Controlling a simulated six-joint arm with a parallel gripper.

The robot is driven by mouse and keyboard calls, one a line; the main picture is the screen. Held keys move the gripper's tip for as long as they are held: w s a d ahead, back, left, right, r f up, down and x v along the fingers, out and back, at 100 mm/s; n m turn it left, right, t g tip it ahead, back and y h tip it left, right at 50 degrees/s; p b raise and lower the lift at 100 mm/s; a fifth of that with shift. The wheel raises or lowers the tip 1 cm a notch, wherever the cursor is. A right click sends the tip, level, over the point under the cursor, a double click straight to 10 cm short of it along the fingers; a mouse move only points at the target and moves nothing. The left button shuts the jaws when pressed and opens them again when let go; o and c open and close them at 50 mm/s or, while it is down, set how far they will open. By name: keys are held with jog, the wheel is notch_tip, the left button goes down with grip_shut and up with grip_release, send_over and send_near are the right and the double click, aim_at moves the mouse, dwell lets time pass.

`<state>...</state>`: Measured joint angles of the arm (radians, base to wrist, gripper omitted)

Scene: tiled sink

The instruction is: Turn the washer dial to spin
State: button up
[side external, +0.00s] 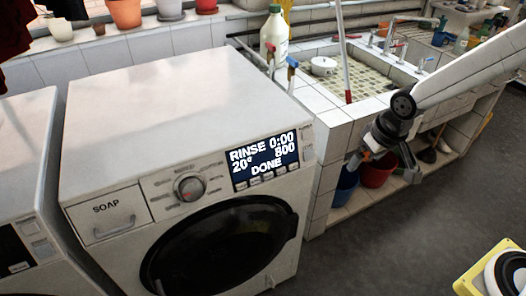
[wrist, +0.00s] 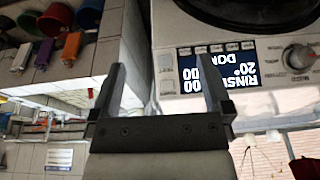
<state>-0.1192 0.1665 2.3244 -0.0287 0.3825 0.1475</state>
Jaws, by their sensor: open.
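The washer dial (side external: 189,188) is a round silver knob on the front panel of the white washer (side external: 150,100), between the soap drawer and the display. The display (side external: 264,161) reads "RINSE 0:00", "20°", "800" and "DONE". In the wrist view the picture is upside down, and the dial (wrist: 299,56) shows at the right edge, beside the display (wrist: 222,70). My gripper (side external: 356,163) is to the right of the washer, in front of the sink, apart from the dial. In the wrist view my gripper (wrist: 160,85) has its two fingers spread with nothing held between them.
The soap drawer (side external: 107,212) and round dark door (side external: 222,248) are on the washer front. A tiled sink (side external: 370,75) stands behind right, with a red bucket (side external: 378,171) and a blue bucket (side external: 345,186) underneath. The floor (side external: 390,250) before the washer is largely clear.

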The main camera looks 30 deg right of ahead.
jog(key=w+a, duration=0.7)
jog(key=t+y, duration=0.1)
jog(key=y, duration=0.1)
send_near(193, 189)
notch_tip(193, 189, down, 2)
jog(key=shift+w+a+f, duration=0.1)
jog(key=shift+w+a, duration=0.1)
jog(key=shift+w+f, duration=0.1)
jog(key=shift+f, duration=0.1)
jog(key=shift+x, duration=3.7)
jog(key=shift+w, duration=0.15)
jog(key=shift+r, duration=0.1)
jog(key=c, duration=1)
jog(key=shift+c, duration=0.2)
